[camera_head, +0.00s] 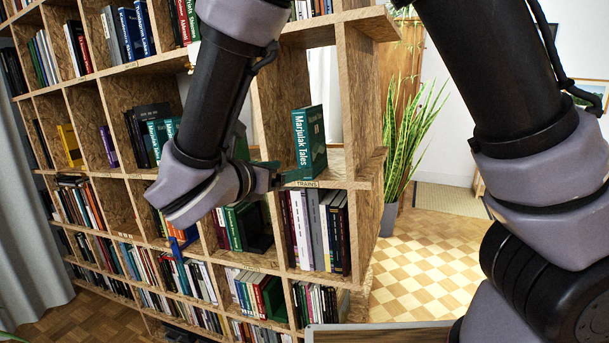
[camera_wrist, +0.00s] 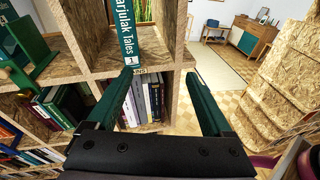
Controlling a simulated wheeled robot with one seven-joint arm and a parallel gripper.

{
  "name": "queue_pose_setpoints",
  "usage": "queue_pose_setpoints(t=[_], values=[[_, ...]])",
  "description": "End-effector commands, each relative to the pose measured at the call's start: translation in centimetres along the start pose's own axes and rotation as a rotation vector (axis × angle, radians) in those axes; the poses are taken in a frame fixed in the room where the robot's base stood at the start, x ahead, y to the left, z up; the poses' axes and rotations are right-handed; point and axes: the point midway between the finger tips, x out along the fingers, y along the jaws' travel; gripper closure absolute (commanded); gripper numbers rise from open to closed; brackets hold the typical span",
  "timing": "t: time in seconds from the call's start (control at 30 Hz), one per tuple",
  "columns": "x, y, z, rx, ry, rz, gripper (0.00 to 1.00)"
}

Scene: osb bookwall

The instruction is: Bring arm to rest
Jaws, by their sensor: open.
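My gripper (camera_wrist: 163,88) is open and empty, its two green fingers apart in the wrist view. In the head view my gripper (camera_head: 270,172) is partly hidden by my own wrist, in front of the bookshelf. A green book titled "Marjulak Tales" (camera_head: 310,143) stands upright in a shelf compartment just beyond the gripper. The same book shows at the top of the wrist view (camera_wrist: 127,35), near the left finger and not between the fingers. Whether the left finger touches the book or the shelf edge, I cannot tell.
The OSB bookshelf (camera_head: 361,120) is full of books and close to the gripper. A row of books (camera_head: 318,230) stands below the green book. A potted plant (camera_head: 402,140) stands right of the shelf. The checkered floor (camera_head: 430,262) there looks clear.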

Motion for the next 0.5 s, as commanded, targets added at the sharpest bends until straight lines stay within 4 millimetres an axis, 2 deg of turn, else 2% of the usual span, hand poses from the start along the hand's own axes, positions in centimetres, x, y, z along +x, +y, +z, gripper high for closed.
queue_pose_setpoints(t=[0.27,0.37,0.5], values=[[5.8,-5.1,1.2,0.219,0.212,-0.238,0.15],[8.0,-8.1,1.7,0.357,0.315,-0.368,0.15],[10.4,-13.1,2.5,0.638,0.479,-0.597,0.15]])
